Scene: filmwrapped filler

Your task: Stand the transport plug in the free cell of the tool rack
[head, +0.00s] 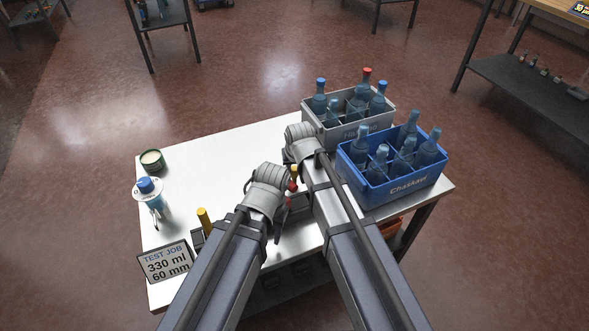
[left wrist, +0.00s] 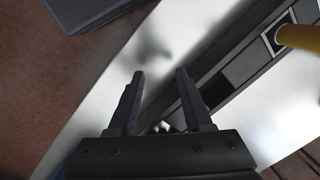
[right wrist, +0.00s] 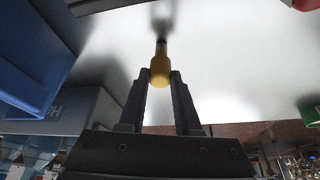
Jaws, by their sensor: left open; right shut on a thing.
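My right gripper (right wrist: 160,82) is shut on a yellow piece with a dark shaft, which I take for the transport plug (right wrist: 160,70). It shows as a small yellow spot in the head view (head: 294,172), between the two grippers. My left gripper (left wrist: 160,75) is open and empty, above the grey tool rack (left wrist: 250,72). The rack has a dark, empty-looking cell (left wrist: 212,93). Another cell holds a yellow cylinder (left wrist: 300,38), which also stands at the rack's left end in the head view (head: 204,217). My left arm hides much of the rack there.
A grey crate (head: 355,136) and a blue crate (head: 405,188), both with bottles, stand at the table's right. A green jar (head: 152,161), a blue-capped bottle (head: 148,188) and a sign (head: 165,262) are at the left. A red thing (head: 292,186) shows between my arms. The table's left middle is clear.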

